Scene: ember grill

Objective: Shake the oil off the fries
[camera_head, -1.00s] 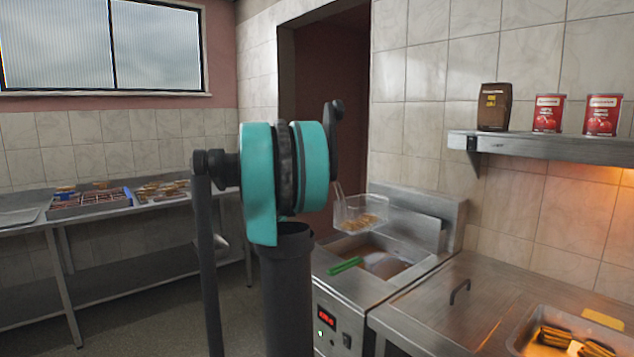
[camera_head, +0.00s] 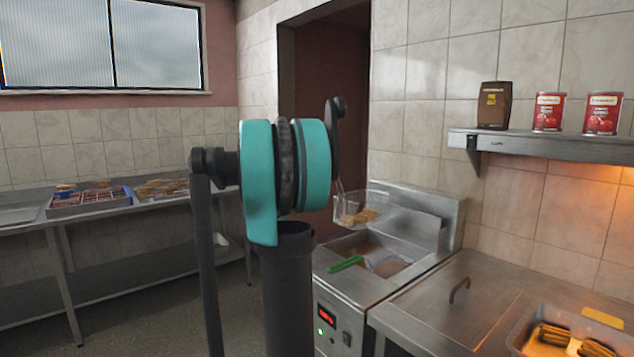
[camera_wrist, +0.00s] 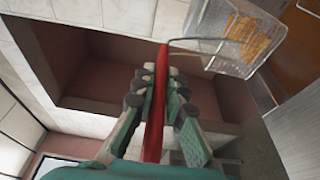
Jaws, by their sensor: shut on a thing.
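A wire fry basket (camera_head: 372,198) hangs above the fryer (camera_head: 437,232) and holds golden fries (camera_head: 358,216). In the wrist view the basket (camera_wrist: 205,20) is at the upper right, with the fries (camera_wrist: 252,40) inside and its red handle (camera_wrist: 154,120) running down. My gripper (camera_wrist: 159,85) is shut on that red handle. In the head view my gripper is hidden behind my arm. The basket is apart from the fryer's open well below. I cannot tell whether oil is dripping.
A second basket with a green handle (camera_head: 346,263) sits in the fryer well. To the right are a steel counter (camera_head: 440,305) and a tray (camera_head: 520,335) of browned food. A shelf (camera_head: 560,142) above holds a dark carton and two red cans. A food table (camera_head: 25,225) stands left.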

